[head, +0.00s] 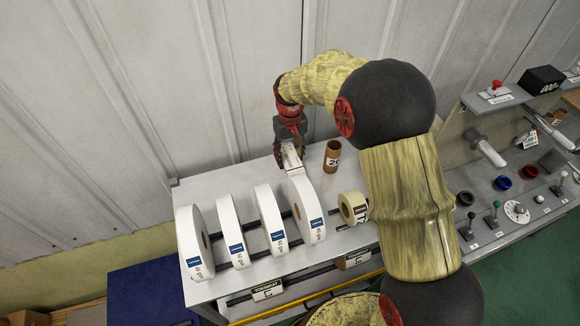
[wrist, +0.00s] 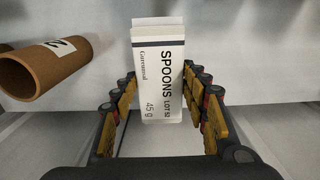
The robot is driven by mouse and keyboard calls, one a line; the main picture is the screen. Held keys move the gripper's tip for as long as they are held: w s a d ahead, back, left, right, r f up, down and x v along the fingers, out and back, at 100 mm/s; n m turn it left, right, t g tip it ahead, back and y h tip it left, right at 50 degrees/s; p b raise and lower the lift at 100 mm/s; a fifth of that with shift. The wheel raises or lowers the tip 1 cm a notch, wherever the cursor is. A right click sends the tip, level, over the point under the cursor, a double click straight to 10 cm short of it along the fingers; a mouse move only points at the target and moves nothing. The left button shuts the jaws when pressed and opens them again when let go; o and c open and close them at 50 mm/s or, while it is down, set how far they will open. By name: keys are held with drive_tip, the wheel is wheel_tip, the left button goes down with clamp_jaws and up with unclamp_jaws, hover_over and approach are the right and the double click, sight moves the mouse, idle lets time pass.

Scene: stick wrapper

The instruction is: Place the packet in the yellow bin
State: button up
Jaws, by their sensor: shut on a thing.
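The packet (wrist: 160,75) is a white carton with black print reading "SPOONS" and "45 g". In the wrist view it stands between the yellow-padded fingers of my gripper (wrist: 160,115), which is shut on it. In the head view my gripper (head: 290,148) holds the packet (head: 292,157) at the back of the white table, just behind the row of white rolls. I cannot tell whether the packet touches the table. I see no yellow bin in either view.
Several large white rolls (head: 230,230) stand in a row on the white table (head: 240,170). A brown cardboard tube (head: 332,156) stands right of my gripper, and a tan tape roll (head: 352,207) is nearer. A control panel (head: 520,200) is at right, a blue box (head: 145,290) at lower left.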

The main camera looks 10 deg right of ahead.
sight(290, 166)
drive_tip(key=shift+f, duration=2.65)
drive_tip(key=shift+f, duration=0.15)
drive_tip(key=o, duration=1.1)
drive_tip(key=shift+o, duration=0.2)
wheel_tip(290, 166, up, 12)
drive_tip(key=shift+r, duration=0.15)
